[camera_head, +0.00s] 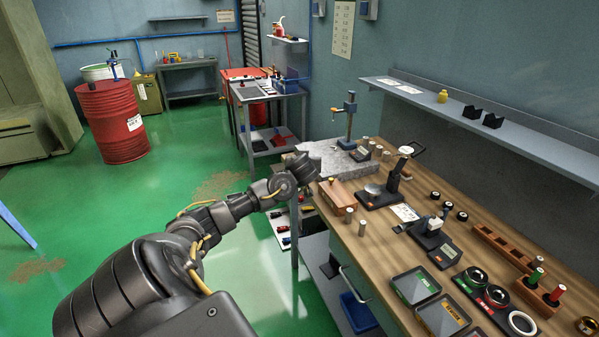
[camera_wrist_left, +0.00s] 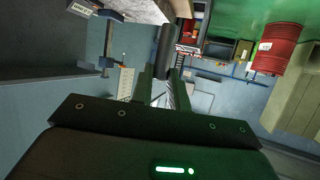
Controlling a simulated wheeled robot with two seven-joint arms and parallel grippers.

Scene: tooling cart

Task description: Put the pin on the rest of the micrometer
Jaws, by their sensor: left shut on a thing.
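My left gripper (camera_head: 303,172) is over the back left edge of the wooden bench, beside the granite plate. In the left wrist view its jaws (camera_wrist_left: 162,88) are shut on a dark grey cylinder (camera_wrist_left: 163,48), which looks like the pin; the head view hides it. A compact blue-grey device with a small display (camera_head: 432,228), which looks like the micrometer, stands mid-bench, to the right of and nearer than the gripper. Its rest is too small to make out. My right gripper is not in view.
A stand with a tilted head (camera_head: 385,192) and a wooden block (camera_head: 337,196) lie between gripper and device. Small upright cylinders (camera_head: 349,214) stand near the bench's front edge. A granite plate (camera_head: 325,157) with a blue gauge stand (camera_head: 348,120) is behind. Trays (camera_head: 415,287) fill the near end.

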